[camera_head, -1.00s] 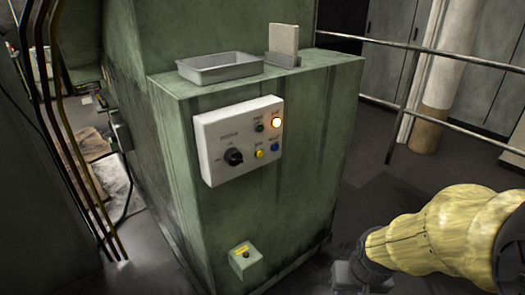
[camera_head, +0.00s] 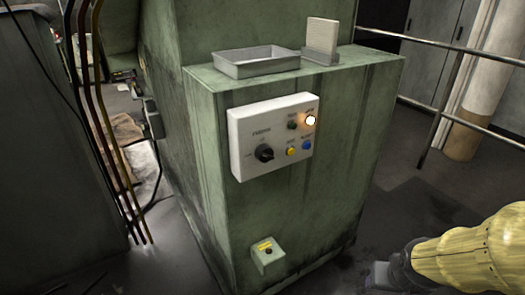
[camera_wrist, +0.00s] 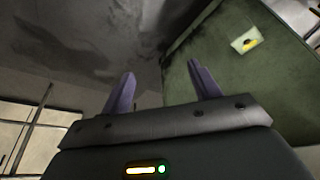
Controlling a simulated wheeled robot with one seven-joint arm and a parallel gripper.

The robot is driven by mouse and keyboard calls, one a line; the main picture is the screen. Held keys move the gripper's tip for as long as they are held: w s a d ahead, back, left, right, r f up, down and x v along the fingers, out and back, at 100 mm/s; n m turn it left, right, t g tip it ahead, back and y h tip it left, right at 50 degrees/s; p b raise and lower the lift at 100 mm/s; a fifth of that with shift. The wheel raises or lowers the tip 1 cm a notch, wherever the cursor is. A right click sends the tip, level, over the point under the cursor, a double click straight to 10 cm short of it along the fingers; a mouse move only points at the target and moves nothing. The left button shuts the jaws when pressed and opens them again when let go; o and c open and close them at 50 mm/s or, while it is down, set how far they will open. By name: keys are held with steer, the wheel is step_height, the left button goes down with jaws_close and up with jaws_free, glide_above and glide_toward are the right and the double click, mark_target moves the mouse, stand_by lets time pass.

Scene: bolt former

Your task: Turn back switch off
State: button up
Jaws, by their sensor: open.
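A white control panel (camera_head: 273,137) is on the front of the green machine (camera_head: 300,205). A small box with a yellow label and a dark round spot (camera_head: 267,252) sits low on the machine front. A grey box (camera_head: 152,118) is on the machine's left side; its details are too small to tell. In the wrist view, my gripper (camera_wrist: 161,78) is open and empty. A small box with a yellow mark (camera_wrist: 246,40) shows beyond its right finger, apart from it.
A grey metal tray (camera_head: 256,65) and a pale upright plate in a holder (camera_head: 321,38) stand on the machine's ledge. A metal railing (camera_head: 440,105) is at the right.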

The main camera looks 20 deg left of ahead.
steer(key=w+a+r+n+t+y, duration=0.2)
steer(key=w+a+r+n+t, duration=0.15)
steer(key=w+a, duration=0.4)
steer(key=w+a+r+n+t+y+p, duration=0.1)
steer(key=w+a+r+n+t+y, duration=0.1)
steer(key=a+r+n+y, duration=0.4)
steer(key=w+a+r+n+t+y+p, duration=0.1)
steer(key=a+r+n+y, duration=0.4)
steer(key=a, duration=0.8)
steer(key=shift+w+r+n+t+y, duration=0.4)
steer(key=shift+w+r+n+t, duration=0.1)
steer(key=shift+n, duration=0.35)
steer(key=shift+w+a+p, duration=0.1)
steer(key=shift+a+p, duration=0.05)
steer(key=shift+p, duration=0.15)
